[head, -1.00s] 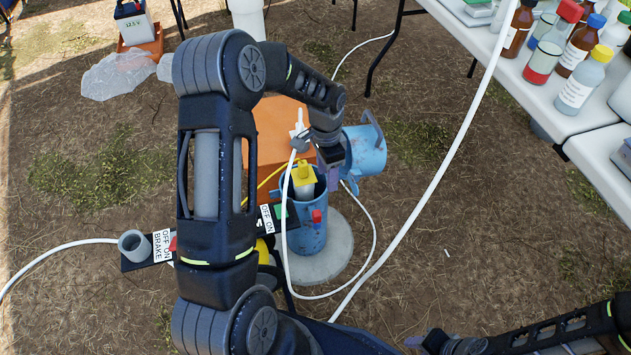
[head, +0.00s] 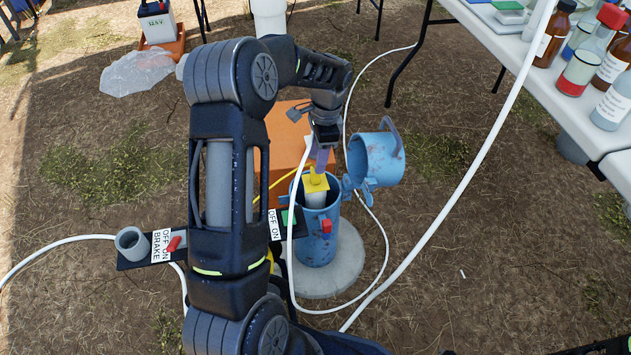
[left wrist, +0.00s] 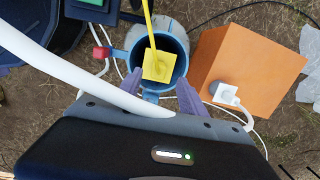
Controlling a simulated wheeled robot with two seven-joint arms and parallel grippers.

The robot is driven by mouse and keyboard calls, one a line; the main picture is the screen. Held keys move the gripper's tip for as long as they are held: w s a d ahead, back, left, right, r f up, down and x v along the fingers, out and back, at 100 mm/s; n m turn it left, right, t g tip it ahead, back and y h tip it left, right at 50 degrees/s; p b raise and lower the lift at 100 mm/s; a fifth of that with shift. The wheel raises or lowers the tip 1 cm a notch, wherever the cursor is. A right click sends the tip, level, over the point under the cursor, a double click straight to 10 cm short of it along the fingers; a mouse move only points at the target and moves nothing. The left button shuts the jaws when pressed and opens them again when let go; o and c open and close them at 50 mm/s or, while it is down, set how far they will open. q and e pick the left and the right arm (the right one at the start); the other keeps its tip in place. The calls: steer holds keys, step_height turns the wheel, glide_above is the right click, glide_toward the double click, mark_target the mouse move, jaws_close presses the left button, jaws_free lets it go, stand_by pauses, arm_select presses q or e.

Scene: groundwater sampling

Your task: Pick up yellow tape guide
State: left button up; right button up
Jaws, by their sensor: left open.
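The yellow tape guide (head: 316,183) sits on a pale pipe top inside the open mouth of the blue well casing (head: 318,240). In the left wrist view the guide (left wrist: 157,67) is a yellow square, with a yellow tape (left wrist: 149,22) running from it. My left gripper (head: 322,160) is open, pointing down just above the guide. In the left wrist view its purple fingers (left wrist: 159,88) lie left and right of the guide's near side. I cannot tell whether they touch it. My right gripper is out of view.
The blue hinged cap (head: 378,158) hangs open at the casing's right. An orange box (head: 287,135) stands behind. A white hose (head: 455,195) crosses on the right. A table with bottles (head: 545,75) is at upper right. A brake switch panel (head: 150,252) is at left.

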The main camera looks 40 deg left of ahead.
mark_target(315, 181)
arm_select(q)
steer(key=f, duration=0.1)
steer(key=f+b, duration=0.1)
steer(key=f, duration=0.1)
steer(key=f+b, duration=0.1)
steer(key=f, duration=0.1)
steer(key=shift+s+a+f, duration=0.1)
steer(key=shift+s, duration=0.25)
stand_by(0.4)
jaws_close()
stand_by(0.4)
